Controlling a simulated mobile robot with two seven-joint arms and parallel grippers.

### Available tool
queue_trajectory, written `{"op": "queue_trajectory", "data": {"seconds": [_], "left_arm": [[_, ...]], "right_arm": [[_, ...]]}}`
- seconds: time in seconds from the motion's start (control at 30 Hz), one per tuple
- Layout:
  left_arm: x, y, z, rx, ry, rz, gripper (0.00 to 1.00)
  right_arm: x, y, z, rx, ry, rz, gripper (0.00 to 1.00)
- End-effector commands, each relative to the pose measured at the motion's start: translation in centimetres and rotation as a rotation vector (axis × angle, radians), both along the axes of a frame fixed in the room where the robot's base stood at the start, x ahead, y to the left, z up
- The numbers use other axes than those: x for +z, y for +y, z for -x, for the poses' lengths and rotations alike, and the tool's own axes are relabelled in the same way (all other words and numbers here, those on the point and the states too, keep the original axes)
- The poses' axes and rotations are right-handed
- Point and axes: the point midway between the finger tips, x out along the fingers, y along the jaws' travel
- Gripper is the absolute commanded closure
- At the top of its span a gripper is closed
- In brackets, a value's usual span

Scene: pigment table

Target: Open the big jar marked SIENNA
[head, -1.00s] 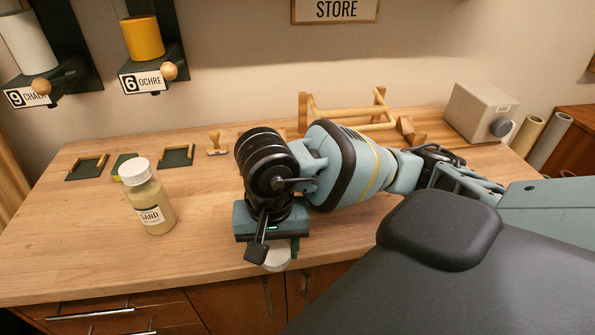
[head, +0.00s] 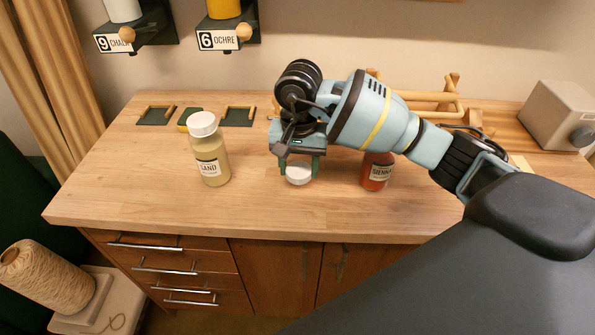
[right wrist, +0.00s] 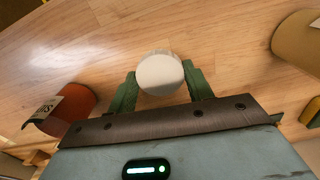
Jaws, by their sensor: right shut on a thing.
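The SIENNA jar (head: 377,172) stands upright on the worktop, red-orange with a label. My right arm hides its top in the head view. Part of its orange body also shows at the left of the right wrist view (right wrist: 77,103). My right gripper (head: 299,170) is to the left of this jar, pointing down, its green fingers shut on a round white lid (right wrist: 160,74). The lid also shows under the gripper in the head view (head: 298,176). I cannot tell whether the lid touches the worktop. My left gripper is not in view.
The SAND jar (head: 210,155), with a white lid, stands left of my right gripper. Dark trays (head: 237,118), a wooden rack (head: 430,98) and a grey box (head: 558,113) are at the back. The worktop (head: 270,215) is clear along its front edge.

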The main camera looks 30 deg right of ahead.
Motion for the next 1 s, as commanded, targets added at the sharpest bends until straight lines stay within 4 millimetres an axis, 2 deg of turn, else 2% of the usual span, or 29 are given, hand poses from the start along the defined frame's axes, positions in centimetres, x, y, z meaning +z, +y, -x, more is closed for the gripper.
{"op": "queue_trajectory", "data": {"seconds": [0.43, 0.67, 1.0], "left_arm": [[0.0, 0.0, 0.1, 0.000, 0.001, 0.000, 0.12], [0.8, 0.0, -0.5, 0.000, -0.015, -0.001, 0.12], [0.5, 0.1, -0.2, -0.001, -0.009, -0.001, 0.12]], "right_arm": [[-0.2, -0.4, -1.6, -0.001, 0.002, -0.001, 0.77], [-3.3, -0.3, -1.4, 0.000, -0.001, -0.001, 0.77], [-3.9, -0.4, -1.4, 0.001, 0.001, 0.001, 0.77]]}}
